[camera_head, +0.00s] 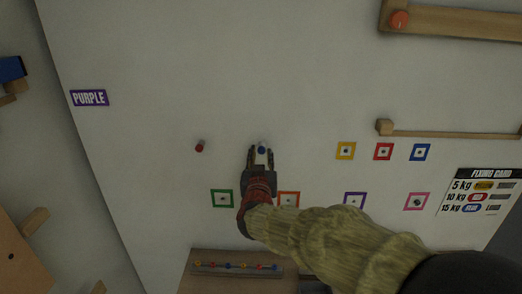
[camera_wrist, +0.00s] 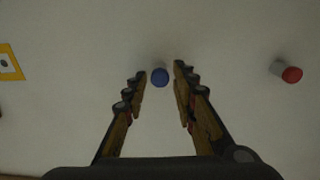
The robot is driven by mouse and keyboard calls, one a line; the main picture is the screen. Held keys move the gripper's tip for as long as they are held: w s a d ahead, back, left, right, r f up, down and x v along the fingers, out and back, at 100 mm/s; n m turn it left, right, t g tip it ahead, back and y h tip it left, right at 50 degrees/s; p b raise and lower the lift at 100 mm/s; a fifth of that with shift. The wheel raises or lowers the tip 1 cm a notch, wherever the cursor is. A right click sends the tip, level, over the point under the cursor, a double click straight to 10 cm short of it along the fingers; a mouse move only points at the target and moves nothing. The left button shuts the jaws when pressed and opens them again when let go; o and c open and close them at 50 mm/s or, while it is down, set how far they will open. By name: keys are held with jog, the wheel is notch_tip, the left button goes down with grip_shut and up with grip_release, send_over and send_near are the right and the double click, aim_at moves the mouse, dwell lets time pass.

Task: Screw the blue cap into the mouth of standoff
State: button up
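The blue cap (camera_head: 262,150) is at the wall, just beyond my fingertips in the head view. In the wrist view the blue cap (camera_wrist: 159,77) shows its round face between the tips, with a short grey standoff (camera_wrist: 158,64) partly visible behind it. Whether the cap is fully seated cannot be told. My gripper (camera_head: 260,152) is open, its two fingers on either side of the cap with gaps on both sides. It also shows in the wrist view (camera_wrist: 160,75).
A red-capped standoff (camera_head: 199,147) juts from the wall to the left; it is at right in the wrist view (camera_wrist: 290,74). Coloured square frames, such as a yellow one (camera_head: 346,151), are to the right and below. A wooden rack (camera_head: 236,258) with several coloured pieces sits below.

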jog(key=n+p, duration=0.1)
jog(key=p, duration=0.1)
jog(key=n+p, duration=0.1)
jog(key=n, duration=0.1)
jog(key=shift+r+p, duration=0.25)
jog(key=shift+p, duration=0.15)
jog(key=shift+f+n+p, duration=0.2)
jog(key=shift+n+p, duration=0.4)
jog(key=shift+n, duration=0.4)
jog(key=n+p, duration=0.3)
jog(key=shift+r, duration=0.2)
jog(key=shift+f+n+p, duration=0.2)
jog(key=shift+n+p, duration=0.55)
jog(key=shift+n, duration=0.25)
jog(key=c, duration=0.4)
jog(key=shift+f, duration=0.1)
grip_shut()
